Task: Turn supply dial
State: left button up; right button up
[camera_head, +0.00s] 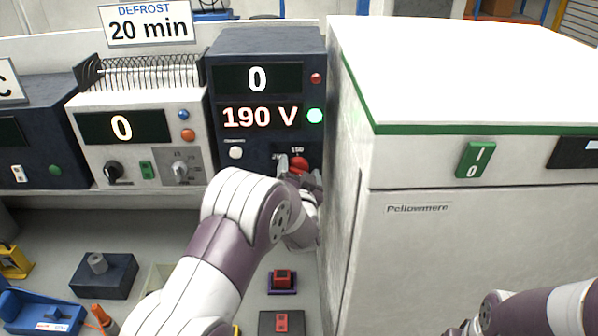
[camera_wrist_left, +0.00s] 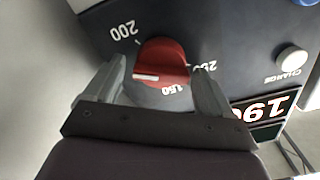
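The supply dial is a red knob (camera_head: 299,163) low on the front of the dark supply unit (camera_head: 265,50), whose display reads 190 V. In the left wrist view the red dial (camera_wrist_left: 162,66) sits between my left gripper's two fingers, with a white pointer line and marks 150 and 200 around it. My left gripper (camera_head: 297,170) is at the dial; in the wrist view its fingers (camera_wrist_left: 163,85) stand apart on both sides, with a gap visible at each side. My right arm (camera_head: 530,312) shows at the lower right; its gripper is not clearly visible.
A large white cabinet (camera_head: 420,240) with a green switch (camera_head: 475,159) stands close to the right of the dial. A white unit (camera_head: 135,115) with knobs is to the left. A white button (camera_wrist_left: 292,60) marked CHANGE is near the dial. Several small items lie on the lower surface.

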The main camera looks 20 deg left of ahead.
pick_arm(q)
jog(key=shift+f, duration=0.1)
jog(key=shift+s+d+f, duration=0.1)
jog(key=shift+s, duration=0.2)
jog(key=b+v, duration=0.4)
jog(key=v, duration=0.8)
jog(key=shift+r, duration=0.2)
